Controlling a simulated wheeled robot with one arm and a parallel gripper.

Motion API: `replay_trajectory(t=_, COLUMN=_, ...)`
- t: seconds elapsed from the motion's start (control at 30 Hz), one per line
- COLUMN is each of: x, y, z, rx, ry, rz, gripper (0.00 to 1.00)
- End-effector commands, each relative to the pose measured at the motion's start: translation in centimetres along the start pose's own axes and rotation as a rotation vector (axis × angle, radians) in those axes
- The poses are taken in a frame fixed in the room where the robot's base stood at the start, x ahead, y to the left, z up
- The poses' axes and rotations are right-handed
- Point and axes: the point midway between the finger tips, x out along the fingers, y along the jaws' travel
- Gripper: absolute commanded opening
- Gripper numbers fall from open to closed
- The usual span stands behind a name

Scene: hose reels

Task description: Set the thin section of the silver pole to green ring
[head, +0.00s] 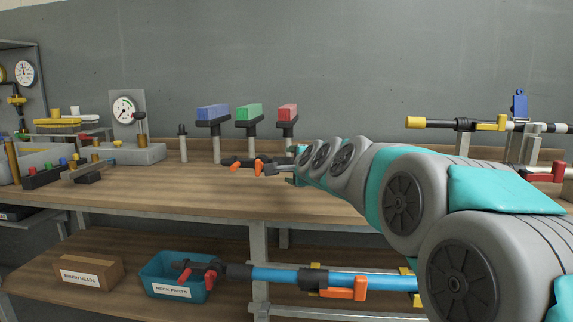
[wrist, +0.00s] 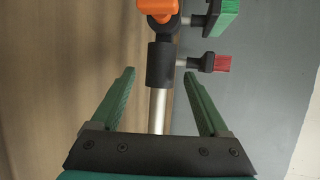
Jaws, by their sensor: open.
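The silver pole (wrist: 158,110) shows in the wrist view as a bare metal tube running between my fingers into a black collar (wrist: 161,64). An orange lever (wrist: 157,9) sits beyond the collar. In the head view, black collars and two orange levers (head: 258,167) of this pole show above the bench, left of my gripper (head: 290,167). My gripper (wrist: 159,74) is open, with one green finger on each side of the pole and visible gaps to both. I cannot make out a green ring on the pole; the near part of the tube is hidden behind my gripper's body.
Blue (head: 213,112), green (head: 249,112) and red (head: 288,112) brush heads stand at the back of the bench (head: 180,192). A yellow-tipped pole (head: 415,123) is held at the right. A blue pole (head: 276,276) and teal bin (head: 150,269) are on the lower shelf.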

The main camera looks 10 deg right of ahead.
Motion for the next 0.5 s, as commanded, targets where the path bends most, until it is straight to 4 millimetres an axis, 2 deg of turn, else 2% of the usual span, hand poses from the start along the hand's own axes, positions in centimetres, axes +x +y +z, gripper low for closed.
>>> replay_trajectory(t=0.2, x=2.9, y=0.0, z=0.0, rx=0.001, ry=0.0, rz=0.001, gripper=0.78)
replay_trajectory(t=0.5, x=4.0, y=-0.1, z=0.0, rx=0.0, ry=0.0, rz=-0.001, gripper=0.78)
